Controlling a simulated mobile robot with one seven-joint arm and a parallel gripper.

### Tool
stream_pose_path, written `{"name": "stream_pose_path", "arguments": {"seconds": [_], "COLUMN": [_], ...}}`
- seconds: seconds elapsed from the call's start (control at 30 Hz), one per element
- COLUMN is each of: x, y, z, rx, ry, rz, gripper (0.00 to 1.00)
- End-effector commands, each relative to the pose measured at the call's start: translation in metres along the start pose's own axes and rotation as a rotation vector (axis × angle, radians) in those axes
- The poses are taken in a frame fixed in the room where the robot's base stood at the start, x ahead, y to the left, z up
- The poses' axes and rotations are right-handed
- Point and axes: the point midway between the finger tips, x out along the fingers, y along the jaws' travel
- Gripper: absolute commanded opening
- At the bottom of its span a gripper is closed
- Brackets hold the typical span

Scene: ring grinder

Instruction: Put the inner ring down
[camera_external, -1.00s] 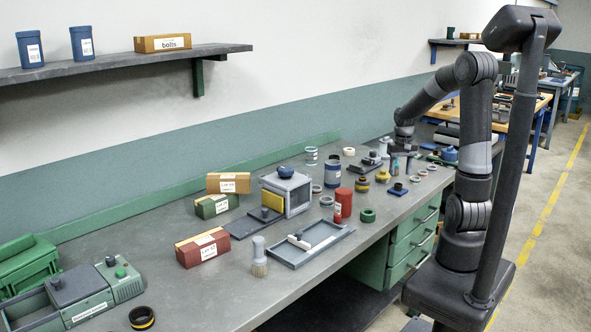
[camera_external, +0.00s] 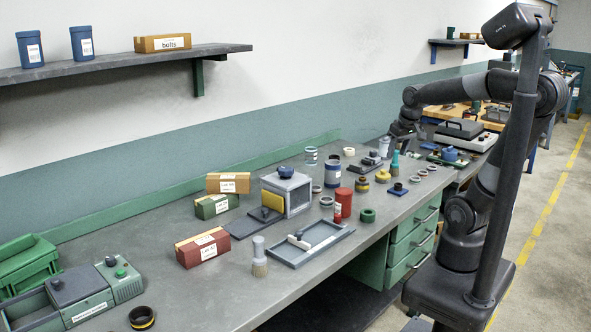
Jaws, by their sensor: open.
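My gripper (camera_external: 404,142) is at the far part of the bench, small and partly blurred into the items behind it. It is open, above the bench and behind a teal bottle-shaped item (camera_external: 395,162). Several small rings lie on the bench in front of it, among them a grey ring (camera_external: 415,179) and another grey ring (camera_external: 423,172). I cannot tell which of these is the inner ring. No ring shows between my fingers, though they are too small to see clearly.
A blue knobbed item (camera_external: 398,189), a yellow item (camera_external: 382,176) and a green ring (camera_external: 368,215) stand nearer on the grey bench (camera_external: 200,290). A grey box (camera_external: 287,193) and a shallow tray (camera_external: 339,233) crowd the middle.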

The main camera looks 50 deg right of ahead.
Motion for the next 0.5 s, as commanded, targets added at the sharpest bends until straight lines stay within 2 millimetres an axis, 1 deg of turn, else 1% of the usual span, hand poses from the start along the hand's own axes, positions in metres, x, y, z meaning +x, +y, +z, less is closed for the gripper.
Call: {"name": "stream_pose_path", "arguments": {"seconds": [0.03,0.1,0.2,0.33,0.5], "x": [-0.008,-0.015,-0.023,-0.028,-0.029], "y": [-0.011,-0.021,-0.031,-0.039,-0.041], "z": [0.011,0.025,0.042,0.056,0.062], "rx": [-0.044,-0.096,-0.157,-0.204,-0.226], "ry": [0.037,0.081,0.13,0.171,0.187], "rz": [-0.018,-0.041,-0.073,-0.104,-0.117], "gripper": [0.51,0.51,0.51,0.51,0.51]}}
